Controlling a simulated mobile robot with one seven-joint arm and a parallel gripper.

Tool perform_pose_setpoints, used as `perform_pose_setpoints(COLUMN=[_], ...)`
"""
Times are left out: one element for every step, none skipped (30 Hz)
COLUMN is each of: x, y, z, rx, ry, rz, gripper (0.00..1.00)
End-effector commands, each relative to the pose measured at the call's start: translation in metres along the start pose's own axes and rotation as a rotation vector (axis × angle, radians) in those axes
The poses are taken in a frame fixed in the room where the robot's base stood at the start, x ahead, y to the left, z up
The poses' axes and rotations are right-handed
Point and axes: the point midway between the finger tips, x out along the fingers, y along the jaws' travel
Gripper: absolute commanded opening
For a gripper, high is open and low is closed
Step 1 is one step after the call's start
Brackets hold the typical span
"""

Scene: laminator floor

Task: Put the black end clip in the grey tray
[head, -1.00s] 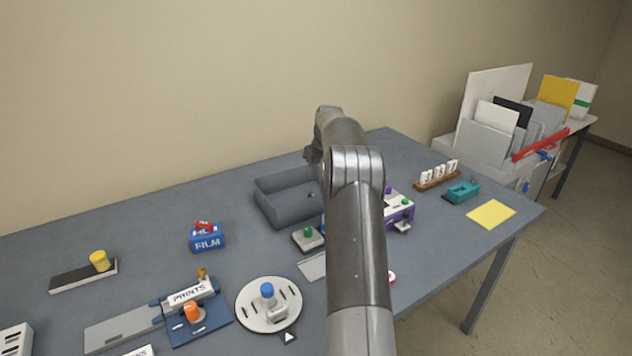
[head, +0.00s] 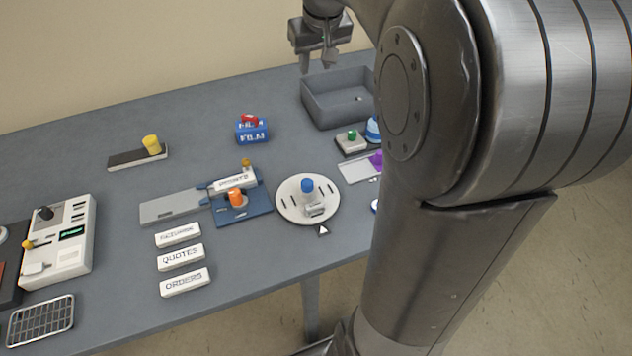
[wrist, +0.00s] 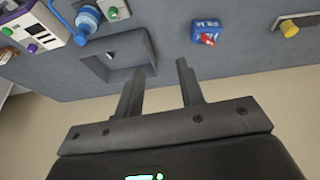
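I cannot make out a black end clip in any view; my arm hides part of the table's right side in the head view. The grey tray (head: 322,112) is an open box near the table's back edge, partly behind my arm. It also shows in the wrist view (wrist: 134,40).
A blue film box (head: 252,131) stands left of the tray. A black strip with a yellow knob (head: 138,157), a round white disc (head: 294,208), label blocks (head: 181,257) and a white control box (head: 62,250) lie farther left and forward.

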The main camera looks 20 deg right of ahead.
Motion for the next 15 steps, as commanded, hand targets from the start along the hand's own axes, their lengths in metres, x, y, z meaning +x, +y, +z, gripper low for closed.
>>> perform_pose_setpoints(x=[-0.012,-0.017,-0.023,-0.027,-0.031,-0.036,-0.038,-0.041,-0.044,-0.046,-0.047,-0.048,-0.048,-0.048,-0.048], y=[-0.014,-0.020,-0.029,-0.035,-0.041,-0.048,-0.054,-0.059,-0.065,-0.070,-0.074,-0.080,-0.084,-0.087,-0.092], z=[0.018,0.028,0.041,0.051,0.062,0.076,0.087,0.098,0.113,0.124,0.136,0.151,0.162,0.174,0.188], rx=[-0.003,-0.003,-0.001,-0.001,0.000,0.002,0.002,0.004,0.005,0.006,0.009,0.009,0.011,0.013,0.014], ry=[0.012,0.016,0.022,0.028,0.033,0.040,0.045,0.050,0.057,0.062,0.067,0.075,0.080,0.085,0.091], rz=[0.000,0.000,-0.001,-0.002,-0.002,-0.004,-0.005,-0.007,-0.010,-0.012,-0.014,-0.017,-0.019,-0.022,-0.026], gripper=[0.35,0.35,0.35,0.35,0.35,0.35,0.35,0.35,0.35,0.35,0.35,0.35,0.35,0.35,0.35])
